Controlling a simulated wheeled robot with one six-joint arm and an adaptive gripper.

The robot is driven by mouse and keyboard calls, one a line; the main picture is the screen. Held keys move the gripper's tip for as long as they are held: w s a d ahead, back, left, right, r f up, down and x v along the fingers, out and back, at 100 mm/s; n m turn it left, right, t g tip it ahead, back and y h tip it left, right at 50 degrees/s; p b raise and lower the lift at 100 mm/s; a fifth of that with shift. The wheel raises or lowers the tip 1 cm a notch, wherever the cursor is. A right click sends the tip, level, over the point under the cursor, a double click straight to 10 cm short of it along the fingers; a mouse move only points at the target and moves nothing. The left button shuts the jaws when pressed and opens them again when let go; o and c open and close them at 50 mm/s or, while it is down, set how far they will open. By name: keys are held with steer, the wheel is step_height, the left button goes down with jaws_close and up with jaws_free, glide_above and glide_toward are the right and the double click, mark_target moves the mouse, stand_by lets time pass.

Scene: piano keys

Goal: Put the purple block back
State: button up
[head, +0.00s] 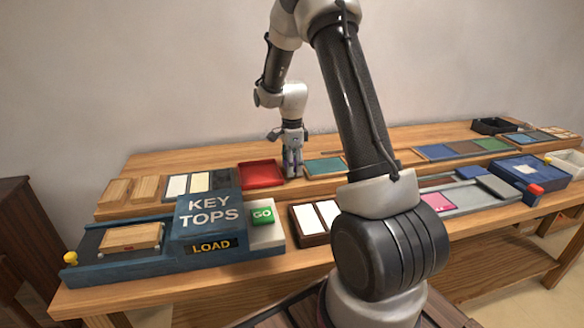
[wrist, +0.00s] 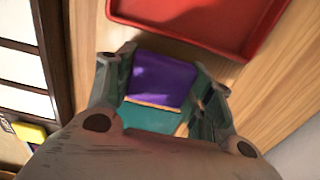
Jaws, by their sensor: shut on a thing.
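My gripper (head: 292,168) is shut on the purple block (wrist: 162,80), which sits between the two fingers in the wrist view. In the head view only a hint of purple shows between the fingers, just right of the red tray (head: 262,175). The red tray also shows at the top of the wrist view (wrist: 190,22), beyond the block and apart from it. A teal surface (wrist: 148,117) shows at the near edge of the block. I cannot tell whether the block touches the wood beneath it.
A teal mat (head: 325,168) lies right of my gripper. White panels in a dark frame (head: 188,184) lie left of the red tray. The blue KEY TOPS machine (head: 209,212) with a green GO button (head: 262,215) stands in front. A pink piece (head: 437,202) lies to the right.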

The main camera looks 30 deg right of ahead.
steer(key=shift+f, duration=0.4)
steer(key=shift+f, duration=0.2)
steer(key=o, duration=1.1)
steer(key=shift+c, duration=0.2)
